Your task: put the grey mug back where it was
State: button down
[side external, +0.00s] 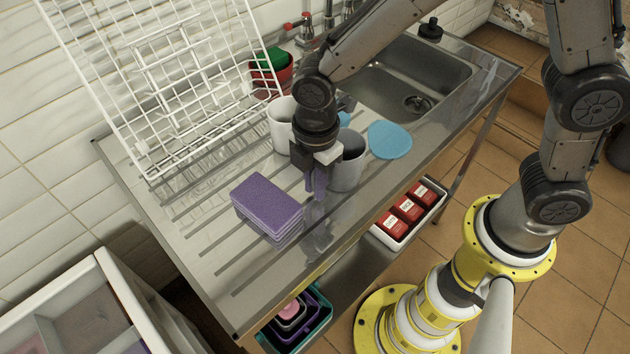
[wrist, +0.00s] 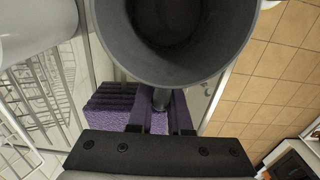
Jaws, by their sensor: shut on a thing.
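The grey mug (side external: 350,168) is over the steel draining board, upright or nearly so, just right of my gripper (side external: 317,182). I cannot tell whether its base touches the board. In the wrist view the mug (wrist: 225,62) fills the top middle, its open mouth facing the camera and its inside empty. My gripper (wrist: 160,112) has purple fingers, shut on the mug's handle (wrist: 161,97). A round blue mat (side external: 390,140) lies bare to the right of the mug, near the sink. Another small patch of blue (side external: 344,118) shows behind the mug, mostly hidden by my wrist.
A white mug (side external: 281,128) stands close behind my gripper. A stack of purple sponges (side external: 267,203) lies to the left. A white wire rack (side external: 165,75) leans at the wall. A sink (side external: 420,85) is at the right. A red pot (side external: 283,72) stands at the back.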

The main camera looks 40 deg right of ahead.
jog(key=c, duration=0.8)
grip_release()
jog(key=shift+f, duration=0.1)
jog(key=shift+c, duration=0.2)
notch_tip(320, 180, up, 11)
jog(key=shift+r, duration=0.2)
jog(key=shift+d+r, duration=0.15)
jog(key=shift+r, duration=0.4)
jog(key=s+d+r+m+t, duration=0.2)
jog(key=s+d+m, duration=0.5)
jog(key=d+m, duration=0.2)
jog(key=s+d+r+m+t, duration=0.3)
jog(key=s+d+m, duration=0.4)
jog(key=d+m, duration=0.2)
jog(key=shift+s+d+t, duration=0.15)
jog(key=shift+d+t, duration=0.15)
jog(key=shift+d, duration=0.55)
